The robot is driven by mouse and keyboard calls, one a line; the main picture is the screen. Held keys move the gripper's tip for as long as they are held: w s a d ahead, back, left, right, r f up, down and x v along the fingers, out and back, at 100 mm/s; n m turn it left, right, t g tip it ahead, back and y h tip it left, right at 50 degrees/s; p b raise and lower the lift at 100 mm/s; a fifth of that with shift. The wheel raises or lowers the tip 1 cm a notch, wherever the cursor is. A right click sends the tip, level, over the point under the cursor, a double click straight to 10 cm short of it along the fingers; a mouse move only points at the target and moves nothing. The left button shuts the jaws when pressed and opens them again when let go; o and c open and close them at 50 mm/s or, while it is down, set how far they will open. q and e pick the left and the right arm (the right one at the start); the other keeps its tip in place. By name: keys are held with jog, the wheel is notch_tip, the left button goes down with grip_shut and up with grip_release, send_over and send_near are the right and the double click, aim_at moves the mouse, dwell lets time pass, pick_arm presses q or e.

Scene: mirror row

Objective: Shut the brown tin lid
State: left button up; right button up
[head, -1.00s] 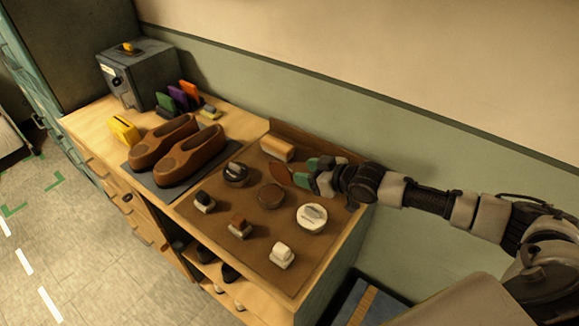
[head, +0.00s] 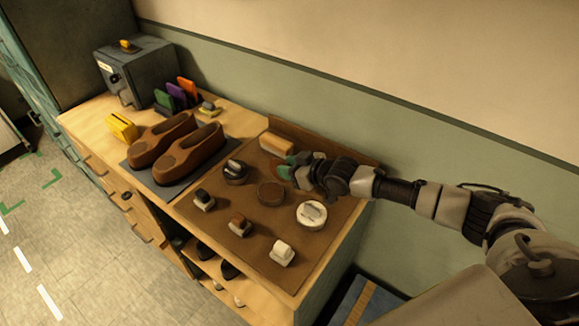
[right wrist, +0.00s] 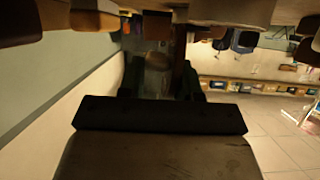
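The brown tin (head: 271,193) is a low, round, dark brown tin on the brown mat (head: 262,235). A small reddish-brown piece (head: 283,172) shows behind it, against my right gripper's fingertips; it may be the raised lid, but I cannot tell. My right gripper (head: 292,170), with green finger pads, reaches in from the right just behind the tin, near the back of the mat. In the right wrist view the fingers (right wrist: 158,80) are dark and shadowed, and what lies between them is unclear. My left gripper is not in view.
A black tin (head: 235,174) and a white tin (head: 311,215) flank the brown one. Several small brushes stand in front, including a white one (head: 283,252). A wooden-backed brush (head: 277,144) lies behind. Brown shoes (head: 175,147) stand to the left.

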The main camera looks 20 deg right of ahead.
grip_shut()
